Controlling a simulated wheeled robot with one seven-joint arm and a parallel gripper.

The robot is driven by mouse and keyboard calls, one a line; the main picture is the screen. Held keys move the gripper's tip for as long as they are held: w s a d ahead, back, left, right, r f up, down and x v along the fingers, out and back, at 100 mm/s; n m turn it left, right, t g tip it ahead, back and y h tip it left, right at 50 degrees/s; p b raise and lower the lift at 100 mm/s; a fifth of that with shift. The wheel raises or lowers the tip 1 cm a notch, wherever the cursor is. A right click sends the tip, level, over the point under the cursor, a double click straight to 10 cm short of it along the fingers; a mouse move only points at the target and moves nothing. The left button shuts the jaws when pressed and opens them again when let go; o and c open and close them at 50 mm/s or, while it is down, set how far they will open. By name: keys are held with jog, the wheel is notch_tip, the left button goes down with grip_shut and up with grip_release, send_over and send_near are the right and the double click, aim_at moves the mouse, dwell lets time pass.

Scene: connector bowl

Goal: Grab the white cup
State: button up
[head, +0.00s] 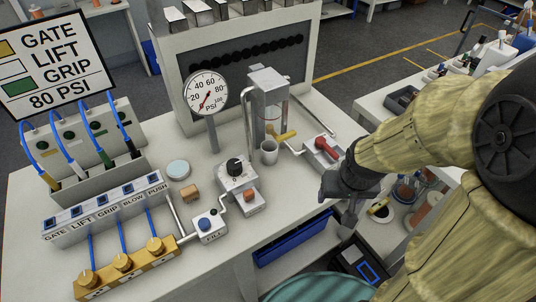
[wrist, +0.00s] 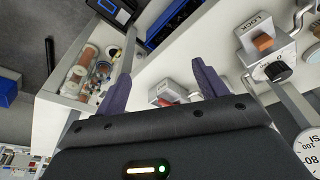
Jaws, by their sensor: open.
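The white cup (head: 268,152) stands upright on the white bench in the head view, under the clear dispenser (head: 270,100) and its yellow tap. I do not make it out in the wrist view. My gripper (head: 347,216) hangs at the bench's front right edge, to the right of and nearer than the cup, well apart from it. In the wrist view my gripper (wrist: 157,80) has its two dark fingers spread, with nothing held between them.
A box with a red lever (head: 324,150) sits between cup and gripper, right of the cup. A black-knob box (head: 236,173) stands front left of the cup. A pressure gauge (head: 206,93) rises behind left. A blue bin (head: 292,238) is below the edge.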

jog(key=shift+o, duration=0.2)
jog(key=w+a+f+n+t+p, duration=0.1)
jog(key=w+f+t+p, duration=0.1)
jog(key=w, duration=0.5)
jog(key=shift+a+f, duration=0.2)
jog(key=shift+f, duration=0.3)
jog(key=w+a+f+n+t+y+p, duration=0.3)
jog(key=w+a+f+t+y+p, duration=0.1)
jog(key=a+t, duration=0.4)
jog(key=a+f+y+p, duration=0.1)
jog(key=a+p, duration=0.1)
jog(key=shift+w+n+t+y+p, duration=0.25)
jog(key=shift+n+t+y+p, duration=0.05)
jog(key=shift+y+p, duration=0.1)
jog(key=shift+w+f, duration=0.1)
jog(key=shift+f, duration=0.1)
